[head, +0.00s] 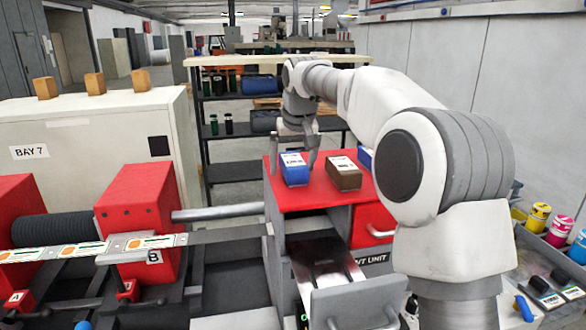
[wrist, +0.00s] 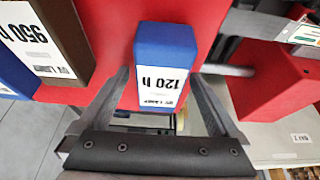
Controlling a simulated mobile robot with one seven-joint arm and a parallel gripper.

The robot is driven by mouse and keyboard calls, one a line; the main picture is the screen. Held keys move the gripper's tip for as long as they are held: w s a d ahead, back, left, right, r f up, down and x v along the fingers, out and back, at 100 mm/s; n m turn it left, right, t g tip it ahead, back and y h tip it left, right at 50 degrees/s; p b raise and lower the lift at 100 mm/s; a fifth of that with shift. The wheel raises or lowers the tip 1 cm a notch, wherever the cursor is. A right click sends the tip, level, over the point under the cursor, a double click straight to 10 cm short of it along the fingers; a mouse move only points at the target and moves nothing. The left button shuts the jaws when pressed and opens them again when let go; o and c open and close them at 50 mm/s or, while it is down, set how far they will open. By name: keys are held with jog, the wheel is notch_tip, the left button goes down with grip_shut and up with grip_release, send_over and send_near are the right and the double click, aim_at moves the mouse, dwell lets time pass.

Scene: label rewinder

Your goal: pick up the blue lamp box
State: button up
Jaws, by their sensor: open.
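A blue lamp box (head: 295,172) with a white label lies on the red top of the cabinet (head: 312,199). In the wrist view the blue lamp box (wrist: 165,45) has its label, reading "120 h", facing the camera. My gripper (head: 291,160) is open over it, with one finger on each side of the box. In the wrist view my gripper's (wrist: 160,77) fingers flank the box; whether they touch it I cannot tell.
A brown box (head: 344,175) marked "950 h" (wrist: 38,48) lies beside it. Another blue box (head: 365,157), partly hidden by my arm, is farther right. A red machine block (head: 140,215) with a rod stands left. An open drawer (head: 355,303) juts out in front.

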jog(key=shift+f, duration=0.25)
dwell(0.4)
grip_shut()
dwell(0.4)
